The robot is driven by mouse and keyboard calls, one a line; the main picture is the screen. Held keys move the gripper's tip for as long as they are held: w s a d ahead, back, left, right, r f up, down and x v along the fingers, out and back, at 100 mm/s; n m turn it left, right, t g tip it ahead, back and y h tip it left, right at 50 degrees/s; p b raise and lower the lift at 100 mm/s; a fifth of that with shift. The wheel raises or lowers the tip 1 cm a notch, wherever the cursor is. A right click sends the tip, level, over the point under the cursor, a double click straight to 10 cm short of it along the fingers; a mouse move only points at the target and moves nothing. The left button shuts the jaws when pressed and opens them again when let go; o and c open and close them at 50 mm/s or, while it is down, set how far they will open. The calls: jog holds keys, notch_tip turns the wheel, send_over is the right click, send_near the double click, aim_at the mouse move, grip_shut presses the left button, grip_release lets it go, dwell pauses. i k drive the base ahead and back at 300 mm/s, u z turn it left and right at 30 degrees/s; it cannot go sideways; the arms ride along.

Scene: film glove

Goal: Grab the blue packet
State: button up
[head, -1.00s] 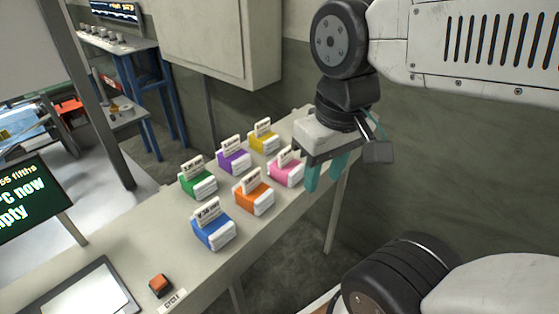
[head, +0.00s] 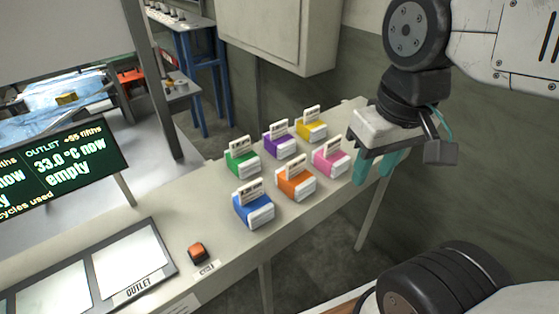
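The blue packet (head: 254,209) stands on the grey bench, nearest to me among a group of coloured packets. It has a white front part and an upright label card with print too small to read. My gripper (head: 378,168) hangs to the right of the group, pointing down, past the pink packet (head: 331,163) and over the bench's right edge. Its two teal fingers are apart with nothing visible between them. It is well apart from the blue packet.
Orange (head: 295,184), green (head: 241,162), purple (head: 279,145) and yellow (head: 311,131) packets stand close by. An orange button (head: 198,253) and a framed outlet panel (head: 127,268) lie to the left. A dark display (head: 72,165) stands behind. Bare bench lies left of the blue packet.

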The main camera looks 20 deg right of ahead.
aim_at(254, 207)
jog(key=z, duration=2.2)
jog(key=k, duration=1.4)
jog(key=u, duration=2.1)
